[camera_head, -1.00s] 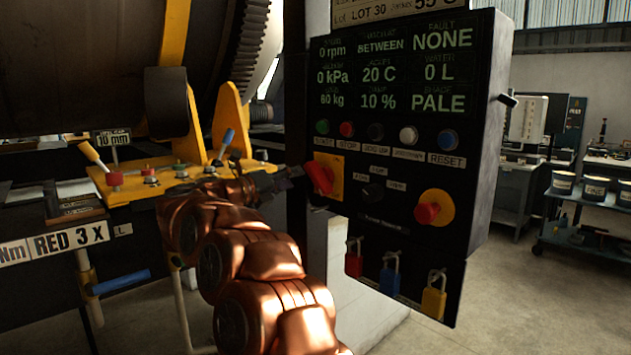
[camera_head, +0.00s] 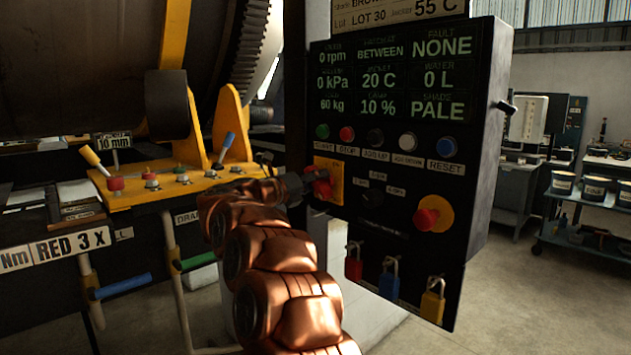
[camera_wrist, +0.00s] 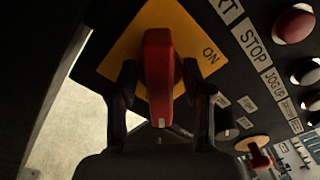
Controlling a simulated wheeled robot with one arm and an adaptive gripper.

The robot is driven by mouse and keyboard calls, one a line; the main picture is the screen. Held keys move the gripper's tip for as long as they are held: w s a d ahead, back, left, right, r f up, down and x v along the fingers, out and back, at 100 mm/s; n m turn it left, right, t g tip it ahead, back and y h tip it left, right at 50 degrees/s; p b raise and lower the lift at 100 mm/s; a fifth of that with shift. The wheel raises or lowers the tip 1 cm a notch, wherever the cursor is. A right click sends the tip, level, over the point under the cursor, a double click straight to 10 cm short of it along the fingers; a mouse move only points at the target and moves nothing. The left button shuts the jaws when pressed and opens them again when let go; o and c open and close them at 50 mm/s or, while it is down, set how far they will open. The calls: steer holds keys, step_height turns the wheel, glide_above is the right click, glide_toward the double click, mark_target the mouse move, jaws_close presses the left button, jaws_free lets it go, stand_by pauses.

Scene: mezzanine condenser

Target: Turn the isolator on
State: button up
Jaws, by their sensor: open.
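The isolator is a red handle (camera_head: 321,184) on a yellow plate (camera_head: 336,170) at the left side of the black control panel. In the wrist view the red handle (camera_wrist: 159,75) stands between my two fingers, and the word ON shows on the yellow plate (camera_wrist: 208,58) to its right. My gripper (camera_wrist: 162,95) is open, with a finger on each side of the handle and a small gap visible at both sides. In the head view my gripper (camera_head: 306,184) is at the handle, partly hidden by my arm.
The panel (camera_head: 480,150) has a row of push buttons, a red emergency knob (camera_head: 428,216) on yellow, and several hanging padlocks (camera_head: 390,282) below. A yellow valve bracket (camera_head: 165,185) with levers stands left of my arm.

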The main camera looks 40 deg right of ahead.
jaws_close()
stand_by(0.3)
steer(key=shift+n, duration=0.4)
steer(key=n+p, duration=0.2)
steer(key=n, duration=0.1)
steer(key=shift+w+r, duration=0.1)
steer(key=n+p, duration=0.4)
steer(key=n, duration=0.1)
steer(key=n+p, duration=0.4)
steer(key=n, duration=0.1)
steer(key=shift+f+p, duration=0.25)
steer(key=shift+p, duration=0.15)
steer(key=n+p, duration=0.3)
steer(key=n, duration=0.1)
steer(key=shift+f, duration=0.25)
steer(key=shift+f+p, duration=0.1)
steer(key=shift+p, duration=0.25)
